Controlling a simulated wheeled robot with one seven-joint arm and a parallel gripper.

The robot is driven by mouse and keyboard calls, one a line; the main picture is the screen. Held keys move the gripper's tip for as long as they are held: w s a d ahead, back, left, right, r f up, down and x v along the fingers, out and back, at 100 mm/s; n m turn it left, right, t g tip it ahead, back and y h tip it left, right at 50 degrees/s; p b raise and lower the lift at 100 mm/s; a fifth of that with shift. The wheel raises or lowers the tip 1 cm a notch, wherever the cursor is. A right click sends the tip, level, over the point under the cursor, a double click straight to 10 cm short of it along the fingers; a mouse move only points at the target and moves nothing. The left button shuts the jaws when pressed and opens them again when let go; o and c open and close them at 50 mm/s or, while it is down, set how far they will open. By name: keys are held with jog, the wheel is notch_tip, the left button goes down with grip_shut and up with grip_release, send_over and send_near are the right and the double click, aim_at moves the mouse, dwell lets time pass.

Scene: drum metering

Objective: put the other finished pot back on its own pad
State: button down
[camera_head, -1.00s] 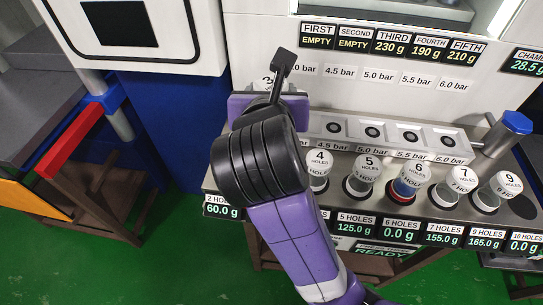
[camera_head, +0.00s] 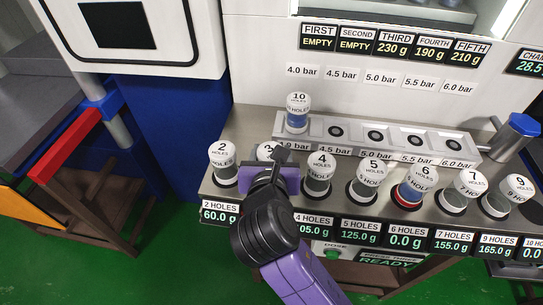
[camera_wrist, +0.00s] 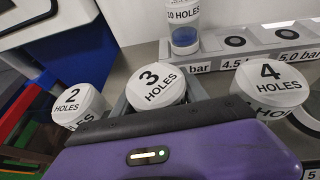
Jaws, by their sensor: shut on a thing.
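My gripper (camera_head: 274,162) is at the front row, between the 2-hole pot (camera_head: 223,165) and the 4-hole pot (camera_head: 319,170). It is shut on the 3-hole pot (camera_head: 266,151), whose white lid (camera_wrist: 157,86) shows at the jaws in the wrist view. The pot's lower part and its pad are hidden, so I cannot tell whether it rests there. The 10-hole pot (camera_head: 297,112), with blue contents, stands upright on the 4.0 bar seat of the rear rack (camera_head: 354,130). The 6-hole pot (camera_head: 415,185) has blue contents and stands in the front row over a red ring.
The 5-hole (camera_head: 367,180), 7-hole (camera_head: 461,190) and 9-hole (camera_head: 505,195) pots stand in the front row. Rack seats from 4.5 to 6.0 bar are empty. Labels for 6 and 10 holes read 0.0 g. A blue-capped cylinder (camera_head: 515,132) stands at right.

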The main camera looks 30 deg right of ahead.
jog(key=shift+f, duration=0.45)
jog(key=c, duration=0.6)
grip_release()
jog(key=shift+f, duration=0.1)
jog(key=p+v, duration=0.1)
jog(key=v, duration=1.1)
